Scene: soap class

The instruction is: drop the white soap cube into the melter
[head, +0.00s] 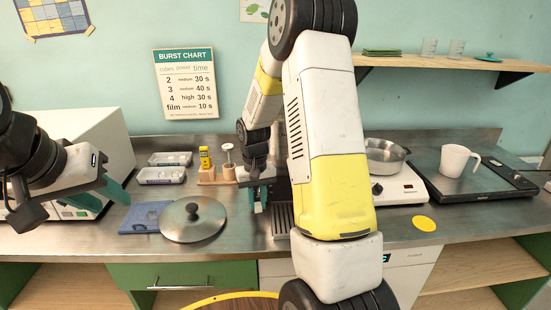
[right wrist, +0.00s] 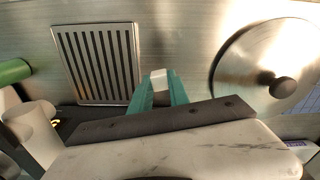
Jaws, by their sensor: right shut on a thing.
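The white soap cube (right wrist: 158,79) is between the teal fingertips of my right gripper (right wrist: 158,90), which is shut on it. In the head view my right gripper (head: 258,197) is above the counter, between the round lid and the drain grate. The melter appears to be the steel pot (head: 386,157) on a white heating base (head: 400,186), right of my right arm, which partly hides it. The pot's top is uncovered. My left gripper (head: 101,193) is at the far left, in front of a white box-shaped appliance; its teal fingers look apart and empty.
A metal lid (head: 193,219) with a dark knob lies on the counter (head: 240,262). A slotted grate (right wrist: 98,62) is beside my right gripper. A white mug (head: 458,160) stands on a black hot plate (head: 475,185). Trays (head: 162,175) and a blue mat (head: 145,217) are at left.

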